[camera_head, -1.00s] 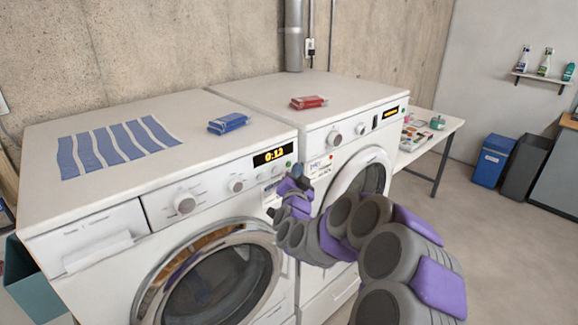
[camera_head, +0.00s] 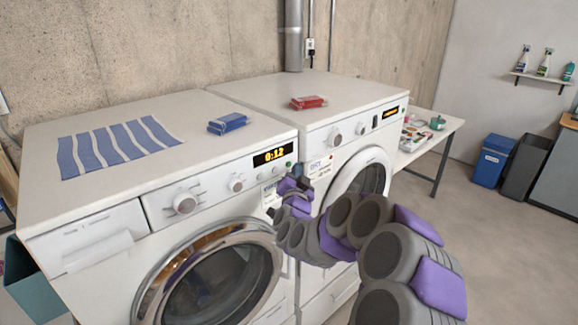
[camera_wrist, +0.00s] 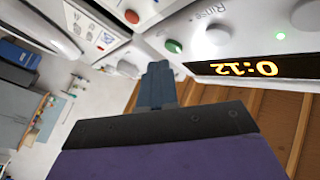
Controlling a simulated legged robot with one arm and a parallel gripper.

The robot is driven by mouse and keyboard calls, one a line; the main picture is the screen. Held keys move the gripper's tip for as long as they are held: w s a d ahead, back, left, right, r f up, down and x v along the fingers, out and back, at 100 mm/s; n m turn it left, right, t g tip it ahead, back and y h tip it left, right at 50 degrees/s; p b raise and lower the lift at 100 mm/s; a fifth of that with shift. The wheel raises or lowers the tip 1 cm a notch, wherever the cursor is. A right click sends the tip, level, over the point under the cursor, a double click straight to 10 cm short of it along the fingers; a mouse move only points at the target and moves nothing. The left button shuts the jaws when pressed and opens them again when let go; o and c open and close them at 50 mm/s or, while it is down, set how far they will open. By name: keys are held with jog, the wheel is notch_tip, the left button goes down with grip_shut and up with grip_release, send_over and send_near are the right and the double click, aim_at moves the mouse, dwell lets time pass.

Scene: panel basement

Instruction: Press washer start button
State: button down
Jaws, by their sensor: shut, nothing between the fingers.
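The left white machine (camera_head: 104,215) has a round glass door and a lit display (camera_head: 269,156) reading 0:12. The wrist view shows this display (camera_wrist: 252,68) upside down, with a small lit green light (camera_wrist: 280,36) by it. A green button (camera_wrist: 173,46) sits on the panel next to the word "Rinse", with a white round button (camera_wrist: 218,33) beside it. My gripper (camera_head: 281,189) is in front of this panel's right end. In the wrist view my gripper (camera_wrist: 157,68) is shut and empty, its tips just below the green button. I cannot tell whether they touch the panel.
A second white machine (camera_head: 350,141), labelled "DRY", stands close on the right. A side table (camera_head: 440,132) and bins (camera_head: 493,160) stand right. Floor there is open.

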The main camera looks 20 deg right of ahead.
jog(key=shift+w, duration=0.15)
jog(key=shift+w+a, duration=0.2)
